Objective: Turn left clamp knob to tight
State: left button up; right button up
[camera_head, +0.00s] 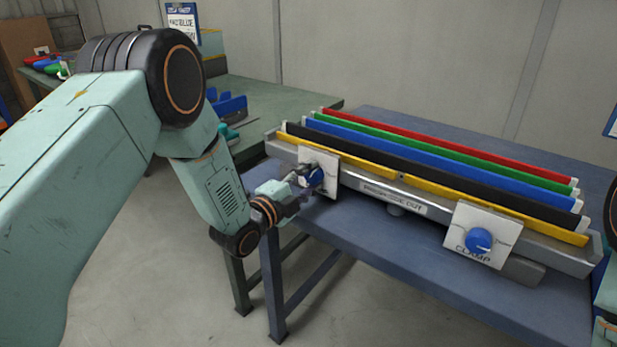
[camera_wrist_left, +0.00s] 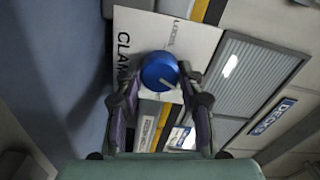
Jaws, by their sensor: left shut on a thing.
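The left clamp knob (camera_head: 314,178) is blue and sits on a white plate (camera_head: 331,172) at the left end of the grey fixture. My left gripper (camera_head: 302,179) is at this knob and shut on it, partly hiding it in the head view. In the left wrist view the blue knob (camera_wrist_left: 160,71) lies between the two fingers of my left gripper (camera_wrist_left: 160,92). The white plate (camera_wrist_left: 190,35) there carries partly hidden lettering starting "CLAM" and a small "LOOSE" mark. The pointer of this knob is not clear. My right gripper is not in view.
A second blue clamp knob (camera_head: 478,240) sits on another white plate (camera_head: 460,220) at the right. The grey fixture (camera_head: 350,180) holds red, green, blue, black and yellow strips on a blue table (camera_head: 370,237). A green table (camera_head: 280,95) stands behind at the left.

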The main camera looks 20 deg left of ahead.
pick_arm(q)
jog(key=m, duration=0.6)
jog(key=shift+w+r+m+p, duration=0.1)
jog(key=shift+r+m+p, duration=0.05)
jog(key=shift+m+p, duration=0.2)
jog(key=m, duration=0.5)
jog(key=shift+m, duration=0.25)
jog(key=o, duration=1.2)
jog(key=shift+c, duration=0.2)
jog(key=v, duration=1.2)
